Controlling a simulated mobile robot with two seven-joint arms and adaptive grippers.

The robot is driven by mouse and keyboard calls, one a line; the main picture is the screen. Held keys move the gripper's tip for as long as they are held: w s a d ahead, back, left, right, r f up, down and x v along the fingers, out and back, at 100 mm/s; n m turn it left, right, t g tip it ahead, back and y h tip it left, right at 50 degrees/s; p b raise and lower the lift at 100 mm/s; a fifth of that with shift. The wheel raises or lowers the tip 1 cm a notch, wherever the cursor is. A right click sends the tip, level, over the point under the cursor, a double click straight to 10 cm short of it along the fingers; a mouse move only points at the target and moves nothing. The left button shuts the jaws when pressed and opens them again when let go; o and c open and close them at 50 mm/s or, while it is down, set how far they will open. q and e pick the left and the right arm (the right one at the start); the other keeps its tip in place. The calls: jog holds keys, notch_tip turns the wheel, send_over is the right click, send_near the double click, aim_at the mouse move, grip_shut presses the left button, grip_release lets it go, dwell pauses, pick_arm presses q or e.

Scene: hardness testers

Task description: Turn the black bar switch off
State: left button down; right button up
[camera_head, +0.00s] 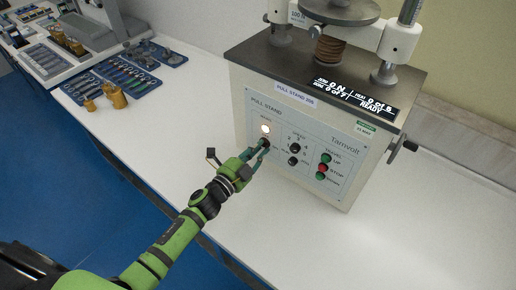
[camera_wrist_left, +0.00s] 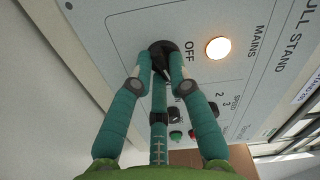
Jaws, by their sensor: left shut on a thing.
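The black bar switch (camera_wrist_left: 160,47) is on the front panel of the pull stand (camera_head: 335,185), just below the lit mains lamp (camera_head: 265,128). The lamp also glows in the left wrist view (camera_wrist_left: 218,47), with the words OFF and MAINS near it. My left gripper (camera_head: 261,149) is shut on the switch, with its green fingers (camera_wrist_left: 162,72) closing around it from the front. The fingers cover part of the switch, so I cannot tell which way its bar points. My right gripper is not in view.
To the right on the panel are a speed knob (camera_head: 295,148), a smaller black knob (camera_head: 293,161), and green and red buttons (camera_head: 323,168). A crank handle (camera_head: 403,147) sticks out on the right side. Blue trays (camera_head: 120,82) and brass weights (camera_head: 115,97) lie at left.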

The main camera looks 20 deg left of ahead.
pick_arm(q)
jog(key=shift+d+r+n+p, duration=0.1)
jog(key=shift+n+p, duration=0.8)
jog(key=shift+n, duration=2.7)
jog(key=shift+d+n+p, duration=0.1)
jog(key=shift+n+p, duration=0.8)
jog(key=shift+n, duration=2.7)
jog(key=shift+s, duration=0.1)
jog(key=c, duration=1.2)
grip_release()
jog(key=v, duration=1.2)
jog(key=shift+a+r, duration=0.1)
jog(key=shift+r, duration=0.05)
